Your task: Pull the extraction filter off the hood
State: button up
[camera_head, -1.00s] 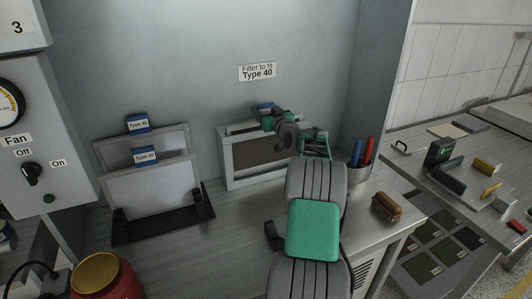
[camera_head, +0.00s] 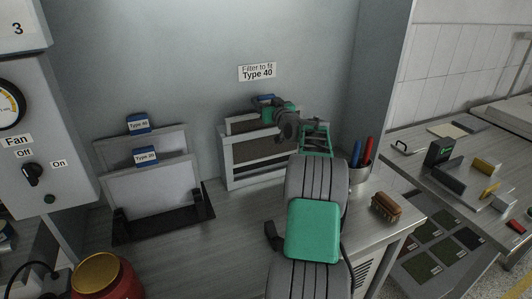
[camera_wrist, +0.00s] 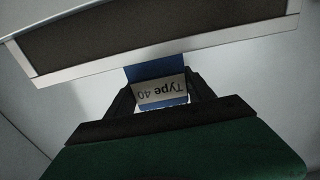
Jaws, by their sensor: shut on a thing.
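The extraction filter (camera_head: 247,123) is a dark panel with a pale frame. It stands partly raised out of the top of the white hood housing (camera_head: 226,165) against the back wall. Its lower part is hidden inside the housing. My gripper (camera_head: 266,103) is shut on the filter's blue tab at the top edge. In the wrist view, the tab (camera_wrist: 160,85) reads "Type 40" upside down between my gripper's fingers (camera_wrist: 162,98), with the filter (camera_wrist: 150,33) beyond it. My wrist and arm cover the housing's right end.
A black rack (camera_head: 165,225) at left holds two panels, tagged Type 40 (camera_head: 138,123) and Type 20 (camera_head: 146,157). A fan panel (camera_head: 40,140) is far left.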

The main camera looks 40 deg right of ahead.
jog(key=shift+r+p, duration=0.65)
jog(key=shift+r, duration=2.7)
jog(key=shift+r+p, duration=1.4)
jog(key=shift+r, duration=2.2)
jog(key=shift+r+p, duration=1.05)
jog(key=shift+r, duration=0.85)
